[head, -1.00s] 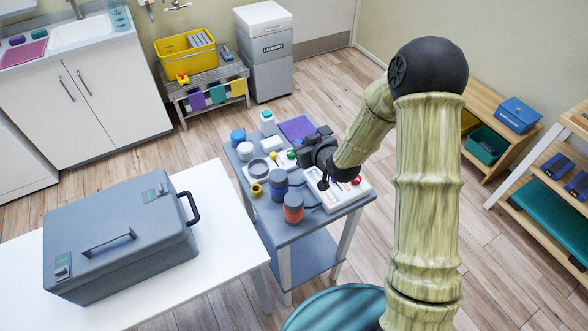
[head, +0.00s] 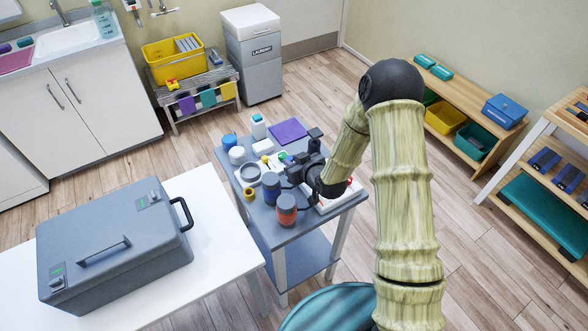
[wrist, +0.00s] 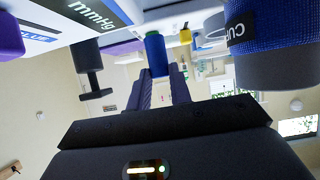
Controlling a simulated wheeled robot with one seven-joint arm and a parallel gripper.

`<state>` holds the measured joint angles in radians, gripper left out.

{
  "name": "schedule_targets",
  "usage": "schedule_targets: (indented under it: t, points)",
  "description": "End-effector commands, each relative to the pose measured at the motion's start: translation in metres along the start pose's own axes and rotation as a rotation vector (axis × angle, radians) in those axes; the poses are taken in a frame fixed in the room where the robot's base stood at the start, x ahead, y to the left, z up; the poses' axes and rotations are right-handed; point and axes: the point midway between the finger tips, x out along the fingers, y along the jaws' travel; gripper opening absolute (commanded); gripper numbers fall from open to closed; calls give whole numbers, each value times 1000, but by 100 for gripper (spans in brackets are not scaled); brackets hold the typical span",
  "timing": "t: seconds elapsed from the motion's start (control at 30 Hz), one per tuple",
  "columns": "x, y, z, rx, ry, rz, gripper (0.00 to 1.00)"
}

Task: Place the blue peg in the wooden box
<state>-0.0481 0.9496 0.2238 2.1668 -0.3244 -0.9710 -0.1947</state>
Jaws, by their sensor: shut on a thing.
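My gripper (wrist: 163,80) is shut on the blue peg (wrist: 156,55) in the wrist view. The peg is a short blue cylinder with a green end, held at the fingertips. In the head view my gripper (head: 289,173) is low over the right half of the grey cart (head: 262,223), and the peg cannot be made out there. I cannot make out the wooden box in either view.
A dark blue jar (head: 270,187) and a red-brown jar (head: 286,210) stand close in front of my gripper. A grey case (head: 110,250) fills much of the white table (head: 215,215).

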Motion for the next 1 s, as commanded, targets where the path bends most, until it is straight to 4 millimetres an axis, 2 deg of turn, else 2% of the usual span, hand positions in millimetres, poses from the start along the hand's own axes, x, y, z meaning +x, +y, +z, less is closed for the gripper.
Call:
schedule_targets:
  t: [0.3,0.73,0.77,0.83,0.87,1.0]
  points:
    - [16,0,32,3,-3,1,0]
    - [20,0,38,1,-1,1,0]
    - [20,0,37,1,-1,1,24]
    - [20,0,37,1,-1,1,38]
    - [20,0,37,1,-1,1,42]
    - [19,0,37,1,-1,1,42]
